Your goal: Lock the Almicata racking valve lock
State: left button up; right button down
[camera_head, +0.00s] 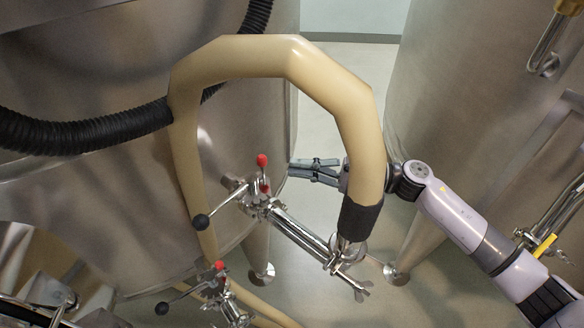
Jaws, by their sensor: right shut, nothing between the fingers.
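A steel valve (265,204) on the vat carries a lever with a black ball knob (201,222) pointing lower left, and a red-topped lock pin (262,160) standing up. A second, lower valve (222,299) has its own red knob (218,266) and black ball lever (162,308). I cannot tell which valve is the Almicata one. My right gripper (294,169) is shut and empty, pointing left, just right of the upper valve's red-topped pin in the picture. The hose covers part of its wrist. Whether it touches the pin is unclear. My left gripper is not in view.
A thick beige hose (250,56) arches over the upper valve and comes down at its pipe's outer end, in front of my right arm. A black corrugated hose (80,134) runs across the left vat (75,70). Another vat (445,95) stands at right, with floor between.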

pick_arm(q)
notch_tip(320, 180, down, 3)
jog(key=b, duration=0.2)
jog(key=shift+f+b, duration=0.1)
jog(key=shift+b, duration=0.25)
pick_arm(e)
jog(key=s+d, duration=0.1)
jog(key=d, duration=0.9)
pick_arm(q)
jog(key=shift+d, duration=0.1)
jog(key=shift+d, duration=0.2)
pick_arm(e)
jog(key=shift+s, duration=0.1)
